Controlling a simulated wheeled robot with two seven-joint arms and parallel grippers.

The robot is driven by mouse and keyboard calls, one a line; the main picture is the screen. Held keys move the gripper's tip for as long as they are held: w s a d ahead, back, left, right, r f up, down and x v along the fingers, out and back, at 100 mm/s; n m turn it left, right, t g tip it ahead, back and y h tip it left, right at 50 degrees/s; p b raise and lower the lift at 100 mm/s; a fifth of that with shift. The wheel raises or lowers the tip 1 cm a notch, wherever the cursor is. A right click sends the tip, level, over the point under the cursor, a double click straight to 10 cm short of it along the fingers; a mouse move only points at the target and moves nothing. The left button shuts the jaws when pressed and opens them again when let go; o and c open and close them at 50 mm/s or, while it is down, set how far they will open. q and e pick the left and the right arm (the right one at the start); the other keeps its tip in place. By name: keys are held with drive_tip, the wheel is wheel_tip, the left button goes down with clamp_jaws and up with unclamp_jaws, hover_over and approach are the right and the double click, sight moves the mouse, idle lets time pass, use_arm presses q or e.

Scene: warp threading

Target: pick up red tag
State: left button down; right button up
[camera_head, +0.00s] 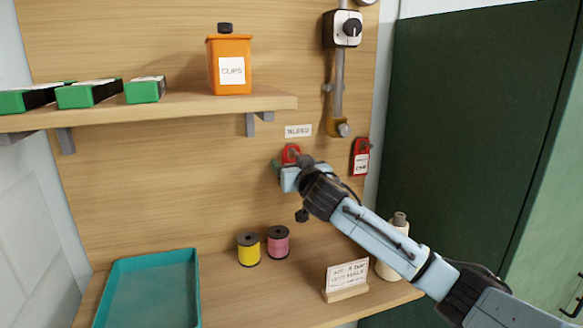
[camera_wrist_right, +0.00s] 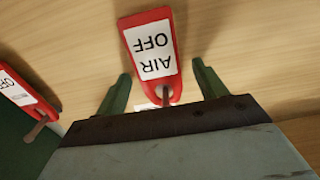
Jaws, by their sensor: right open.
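A red tag (camera_head: 290,152) hangs on the wooden back panel, partly hidden by my right gripper (camera_head: 284,168). In the right wrist view this tag (camera_wrist_right: 150,52) has a white label reading "AIR OFF", upside down in that picture. My right gripper is open, with one green finger on each side of the tag's lower part and a visible gap to each. A second red tag (camera_head: 361,158) hangs to the right on the panel; it also shows at the left edge of the right wrist view (camera_wrist_right: 17,97). My left gripper is not in view.
Below are yellow (camera_head: 248,250) and pink (camera_head: 278,243) spools, a teal tray (camera_head: 150,290), a sign (camera_head: 347,277) and a bottle (camera_head: 398,228).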

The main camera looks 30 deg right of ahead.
drive_tip(key=shift+c, duration=0.4)
drive_tip(key=c, duration=1)
drive_tip(key=shift+s+r+b, duration=0.1)
drive_tip(key=shift+r+b, duration=0.25)
drive_tip(key=shift+r, duration=0.45)
drive_tip(key=b+v, duration=0.4)
drive_tip(key=v, duration=1.4)
drive_tip(key=shift+d, duration=0.1)
